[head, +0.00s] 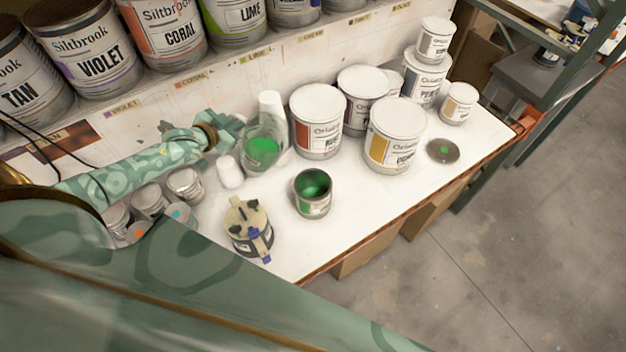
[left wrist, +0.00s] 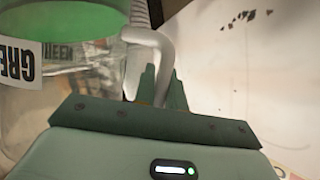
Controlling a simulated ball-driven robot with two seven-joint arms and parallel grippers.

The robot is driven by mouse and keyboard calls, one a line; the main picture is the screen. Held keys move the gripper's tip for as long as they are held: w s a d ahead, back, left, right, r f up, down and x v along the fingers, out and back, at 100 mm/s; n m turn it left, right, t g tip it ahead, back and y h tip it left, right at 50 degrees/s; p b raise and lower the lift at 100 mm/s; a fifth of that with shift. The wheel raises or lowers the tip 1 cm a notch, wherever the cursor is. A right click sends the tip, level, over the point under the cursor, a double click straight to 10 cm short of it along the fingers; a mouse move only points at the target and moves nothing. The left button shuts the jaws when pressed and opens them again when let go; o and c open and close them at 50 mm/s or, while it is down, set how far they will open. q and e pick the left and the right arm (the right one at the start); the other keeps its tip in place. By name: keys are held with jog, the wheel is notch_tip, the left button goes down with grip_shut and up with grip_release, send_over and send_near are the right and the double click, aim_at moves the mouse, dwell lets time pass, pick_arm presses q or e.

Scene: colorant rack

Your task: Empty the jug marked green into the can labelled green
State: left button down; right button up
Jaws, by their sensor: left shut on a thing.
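The clear jug (head: 266,130) holds bright green liquid and looks roughly upright at the back of the white bench. I cannot tell whether it touches the bench. Its label, starting "GRE", and its pale handle (left wrist: 158,45) show in the left wrist view. My left gripper (left wrist: 155,88) is shut on the handle; in the head view the gripper (head: 228,132) is at the jug's left side. An open can (head: 313,205) with green inside stands in front and to the right of the jug. Its label is not readable. My right gripper is not in view.
Closed large cans (head: 316,122) and (head: 394,135) stand right of the jug. A white cup (head: 230,172) is close to its left. A pot (head: 243,222) with a blue-handled tool stands near the front edge. A lid (head: 443,151) with a green dot lies at right.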

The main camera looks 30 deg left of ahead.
aim_at(251, 128)
pick_arm(q)
jog(key=shift+d+r+m+y, duration=0.3)
jog(key=shift+d+r+m, duration=0.15)
jog(key=shift+d, duration=0.25)
jog(key=shift+d+f, duration=0.15)
jog(key=shift+d, duration=0.15)
jog(key=shift+d+f+m+y+b, duration=0.1)
jog(key=shift+d+m+y+b, duration=0.3)
jog(key=shift+d+m+b, duration=0.15)
jog(key=shift+d+f+m+y+b, duration=0.35)
jog(key=shift+d+m+b, duration=0.2)
jog(key=shift+b, duration=0.7)
jog(key=shift+d+r+y, duration=0.15)
jog(key=shift+r+y, duration=0.1)
jog(key=shift+r, duration=0.15)
jog(key=shift+w, duration=0.1)
jog(key=shift+d+m, duration=0.15)
jog(key=shift+m, duration=0.1)
